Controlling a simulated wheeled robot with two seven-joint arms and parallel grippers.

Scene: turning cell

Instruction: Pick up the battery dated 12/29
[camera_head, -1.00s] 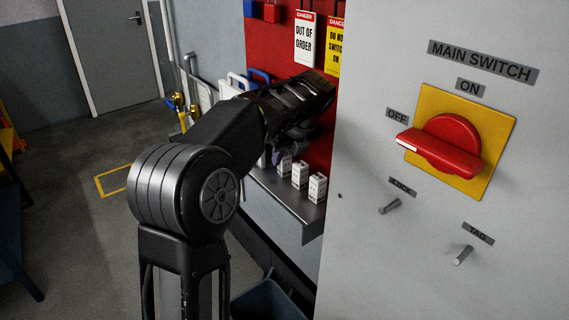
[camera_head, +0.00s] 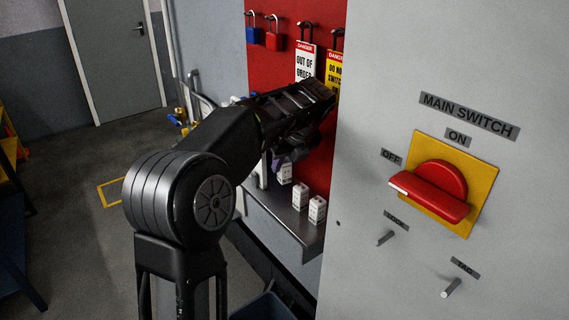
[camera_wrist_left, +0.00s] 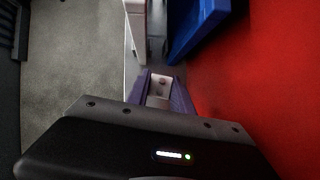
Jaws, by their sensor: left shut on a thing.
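Small white box-shaped batteries stand on the grey shelf (camera_head: 285,213) under the red board; two of them (camera_head: 301,196) (camera_head: 317,209) are at its right end. My left gripper (camera_head: 283,163), with purple fingers, is shut on another white battery (camera_head: 285,174), held above the shelf. In the left wrist view the held battery (camera_wrist_left: 159,88) shows between the purple fingers (camera_wrist_left: 162,95). The dates on the batteries are too small to read. My right gripper is not in view.
A blue padlock (camera_head: 252,34), a red padlock (camera_head: 273,40) and danger tags (camera_head: 306,63) hang on the red board. The grey cabinet with the red main switch (camera_head: 436,188) stands close on the right. A blue bin (camera_wrist_left: 196,27) shows near the gripper.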

